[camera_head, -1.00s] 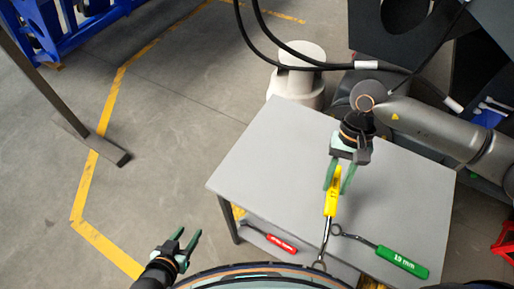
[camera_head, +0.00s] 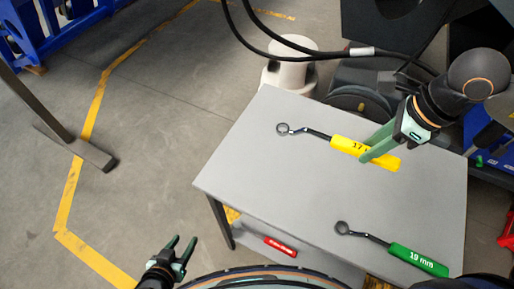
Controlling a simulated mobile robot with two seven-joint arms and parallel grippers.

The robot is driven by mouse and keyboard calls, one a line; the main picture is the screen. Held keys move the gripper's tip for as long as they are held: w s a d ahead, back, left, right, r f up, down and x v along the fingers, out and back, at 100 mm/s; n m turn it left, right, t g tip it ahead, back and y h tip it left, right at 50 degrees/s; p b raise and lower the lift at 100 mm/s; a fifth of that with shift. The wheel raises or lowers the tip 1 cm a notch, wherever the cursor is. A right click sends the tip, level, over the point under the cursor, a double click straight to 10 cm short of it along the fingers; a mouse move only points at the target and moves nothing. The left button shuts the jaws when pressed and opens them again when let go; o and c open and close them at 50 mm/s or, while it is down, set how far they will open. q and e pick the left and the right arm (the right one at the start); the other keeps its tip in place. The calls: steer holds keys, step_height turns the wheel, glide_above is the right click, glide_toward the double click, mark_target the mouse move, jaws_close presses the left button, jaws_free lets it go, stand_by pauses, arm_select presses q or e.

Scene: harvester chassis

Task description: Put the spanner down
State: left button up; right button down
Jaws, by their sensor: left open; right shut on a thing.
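The spanner with the yellow handle (camera_head: 345,147) is over the upper middle of the grey table (camera_head: 270,190), its dark ring end pointing left. It looks nearly level; I cannot tell whether it touches the table top. My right gripper (camera_head: 372,149) comes in from the right and is shut on the yellow handle. The fingers hide part of the handle and its label. My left gripper (camera_head: 183,254) is open and empty, low in the view, left of the table.
A spanner with a green handle marked 19 mm (camera_head: 418,259) lies near the table's front right. A red-handled tool (camera_head: 280,247) is on the lower shelf. Black cables (camera_head: 300,52) hang behind the table. The table's left and middle are clear.

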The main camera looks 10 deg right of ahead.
mark_target(326, 139)
steer(key=w+a+f, duration=0.1)
steer(key=a, duration=0.1)
steer(key=w+a+f+p, duration=0.1)
steer(key=w+a, duration=0.1)
steer(key=w+a+f+p, duration=0.1)
steer(key=w+a, duration=0.1)
steer(key=a, duration=0.1)
steer(key=shift+f, duration=0.15)
steer(key=w+a+f, duration=0.1)
steer(key=f, duration=0.1)
steer(key=w+a+f, duration=0.1)
steer(key=f, duration=0.1)
steer(key=a+f, duration=0.2)
steer(key=shift+w, duration=0.4)
steer(key=x, duration=0.3)
steer(key=shift+s+d+f+p, duration=0.15)
steer(key=shift+d+p, duration=0.1)
steer(key=shift+p, duration=0.15)
steer(key=shift+f, duration=0.25)
steer(key=c, duration=0.6)
jaws_free()
